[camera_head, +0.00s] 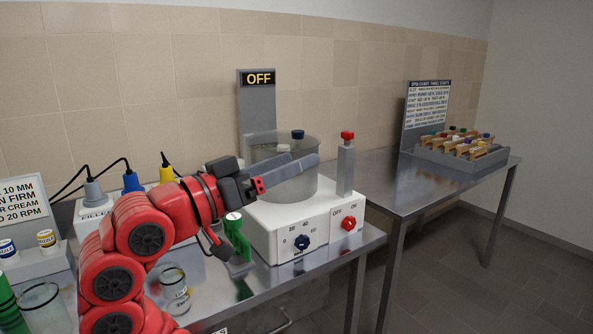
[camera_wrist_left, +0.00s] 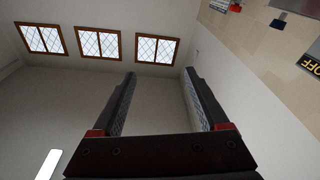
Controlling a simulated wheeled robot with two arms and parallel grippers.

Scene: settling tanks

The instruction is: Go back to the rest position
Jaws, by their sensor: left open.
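My left gripper (camera_head: 296,170) is at the end of my red left arm, in front of the clear tank on the white machine. Its two dark fingers are apart and nothing is between them. In the left wrist view the gripper (camera_wrist_left: 160,76) is also open and empty, facing the wall and windows. My right gripper is not in view.
The white machine (camera_head: 262,232) carries a clear tank (camera_head: 312,150), an OFF sign (camera_head: 258,79) and a red-topped post (camera_head: 346,165). A green stand (camera_head: 236,240) and a glass jar (camera_head: 174,290) are near my arm. A rack (camera_head: 465,155) is on the far table (camera_head: 385,180).

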